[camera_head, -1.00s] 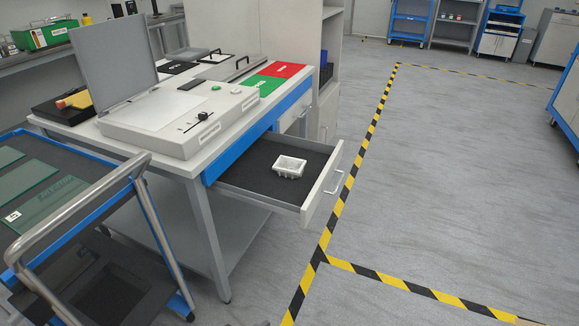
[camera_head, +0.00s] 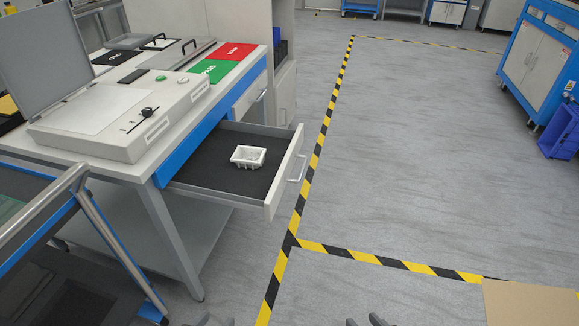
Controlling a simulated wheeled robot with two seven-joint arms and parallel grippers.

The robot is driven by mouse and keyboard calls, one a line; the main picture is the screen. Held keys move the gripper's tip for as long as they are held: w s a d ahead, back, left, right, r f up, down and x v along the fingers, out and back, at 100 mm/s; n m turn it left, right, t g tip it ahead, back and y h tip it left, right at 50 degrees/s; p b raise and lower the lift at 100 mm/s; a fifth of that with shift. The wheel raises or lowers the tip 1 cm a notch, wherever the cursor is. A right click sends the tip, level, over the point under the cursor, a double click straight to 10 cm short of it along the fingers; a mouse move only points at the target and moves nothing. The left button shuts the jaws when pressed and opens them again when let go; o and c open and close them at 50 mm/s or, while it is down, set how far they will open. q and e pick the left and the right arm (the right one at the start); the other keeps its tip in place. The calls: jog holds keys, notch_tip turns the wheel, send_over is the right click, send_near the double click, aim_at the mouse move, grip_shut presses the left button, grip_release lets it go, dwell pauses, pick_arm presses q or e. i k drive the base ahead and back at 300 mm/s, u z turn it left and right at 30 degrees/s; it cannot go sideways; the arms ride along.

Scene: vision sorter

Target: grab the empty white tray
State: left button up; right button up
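A small white tray (camera_head: 249,157) sits upright in the open drawer (camera_head: 228,190) of the workbench, on its dark lining. It looks empty. Only the tips of my grippers show at the bottom edge. My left gripper (camera_head: 217,321) is below the drawer in the picture, with its two tips apart. My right gripper (camera_head: 364,321) is further right over the floor, its tips apart with a gap between them. Neither gripper touches the tray. The rest of both grippers is out of view.
A blue-framed cart (camera_head: 75,215) stands at the left, close to the workbench (camera_head: 160,165). A cardboard-coloured surface (camera_head: 530,303) is at the lower right. A blue cabinet (camera_head: 540,65) and blue bin (camera_head: 562,135) stand far right. The floor (camera_head: 410,180) right of the drawer is clear.

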aim_at(252, 157)
jog(key=z, duration=1.65)
jog(key=i, duration=1.7)
jog(key=u, duration=3.45)
jog(key=i, duration=1)
jog(key=u, duration=0.05)
